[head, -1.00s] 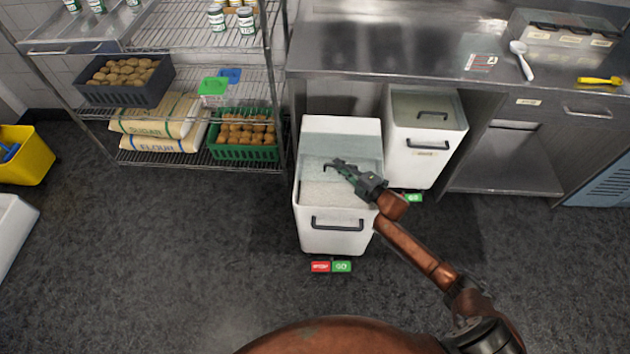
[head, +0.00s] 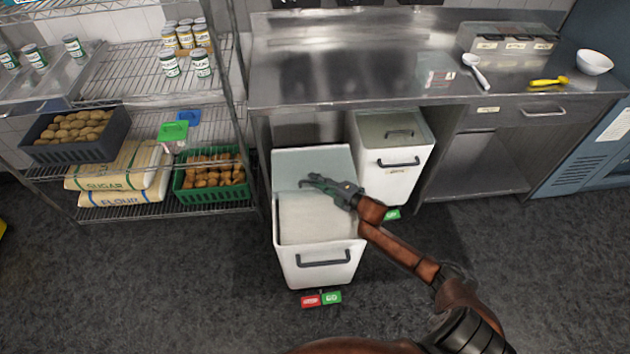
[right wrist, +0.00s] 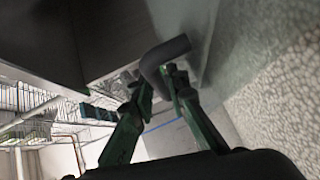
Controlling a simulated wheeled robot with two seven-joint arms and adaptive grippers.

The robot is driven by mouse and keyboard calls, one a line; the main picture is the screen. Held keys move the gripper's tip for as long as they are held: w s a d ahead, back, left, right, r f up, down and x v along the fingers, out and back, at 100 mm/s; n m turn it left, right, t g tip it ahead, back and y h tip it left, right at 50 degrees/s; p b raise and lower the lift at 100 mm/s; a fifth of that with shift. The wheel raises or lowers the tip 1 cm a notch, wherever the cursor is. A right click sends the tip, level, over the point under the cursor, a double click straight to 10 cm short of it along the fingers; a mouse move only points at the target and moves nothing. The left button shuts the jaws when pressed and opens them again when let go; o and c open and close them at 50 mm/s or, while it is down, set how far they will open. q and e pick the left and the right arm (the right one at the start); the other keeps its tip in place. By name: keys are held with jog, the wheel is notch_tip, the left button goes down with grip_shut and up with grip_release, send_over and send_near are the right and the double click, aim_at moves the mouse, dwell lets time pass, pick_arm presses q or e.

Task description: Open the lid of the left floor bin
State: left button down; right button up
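The left floor bin (head: 318,268) is a white box with a dark front handle, standing forward of the counter. Its pale lid (head: 318,160) is raised and tilted back at the rear, with the pale contents (head: 315,220) showing in front of it. My right gripper (head: 310,182) reaches over the bin from the right, in front of the lid. In the right wrist view, its green fingers (right wrist: 160,82) come together on both sides of a dark bent lid handle (right wrist: 166,52) and appear closed on it. My left gripper is out of view.
The right floor bin (head: 394,178) stands under the steel counter (head: 370,80) with its lid down. A wire shelf (head: 120,80) with crates and sacks is at the left. Red and green tags (head: 322,299) lie below the left bin's front.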

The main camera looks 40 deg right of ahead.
jog(key=shift+a, duration=0.15)
jog(key=shift+s, duration=0.15)
jog(key=v, duration=1.1)
jog(key=shift+s, duration=0.3)
jog(key=shift+r, duration=0.1)
